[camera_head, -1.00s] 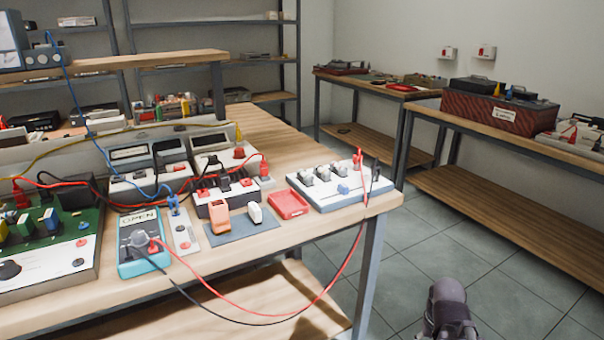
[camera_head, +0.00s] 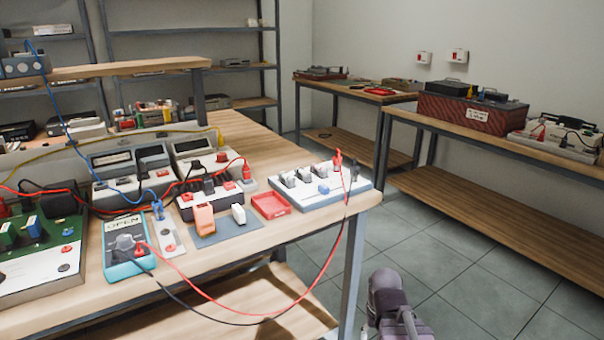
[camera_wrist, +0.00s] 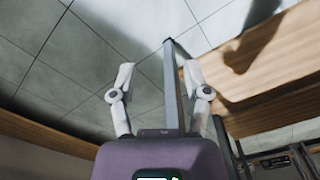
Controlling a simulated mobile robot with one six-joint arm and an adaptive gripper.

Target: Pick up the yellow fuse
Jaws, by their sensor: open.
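I cannot make out a clearly yellow fuse. An orange block (camera_head: 204,217) and a white block (camera_head: 239,214) stand upright on a blue-grey mat (camera_head: 226,231) on the near workbench. In the wrist view my gripper (camera_wrist: 158,78) is open and empty, its two pale fingers spread apart over the floor and bench edge. In the head view part of my arm shows at the bottom, right of the bench and apart from the blocks. The fingertips are hidden there.
On the bench are a red tray (camera_head: 271,206), a white switch board (camera_head: 321,189), a teal meter (camera_head: 129,248) and a green circuit board (camera_head: 40,252). A red cable (camera_head: 258,314) loops over the front edge. A second bench (camera_head: 470,136) stands at right, with open floor between.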

